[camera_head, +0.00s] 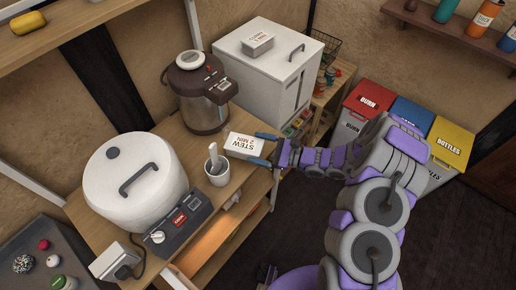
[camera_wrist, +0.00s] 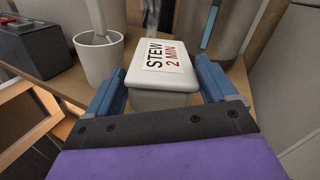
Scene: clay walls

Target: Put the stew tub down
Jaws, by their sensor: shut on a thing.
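The stew tub (camera_head: 243,146) is a white box with a label reading "STEW 2 MIN". It is at the right end of the wooden counter (camera_head: 188,142), close to the counter's edge. My gripper (camera_head: 264,149) has its blue fingers on both sides of the tub. In the wrist view the tub (camera_wrist: 164,98) sits between the two blue fingers of my gripper (camera_wrist: 164,92), label up and level. I cannot tell whether its underside touches the counter.
A white cup (camera_head: 217,170) with a utensil stands just left of the tub. A hot-water dispenser (camera_head: 203,100) stands behind, and a large white cooker (camera_head: 135,182) is at left. A white chest (camera_head: 268,62) with a "CURRY 2 MIN" tub (camera_head: 257,43) is at the back. Coloured bins (camera_head: 410,115) stand at right.

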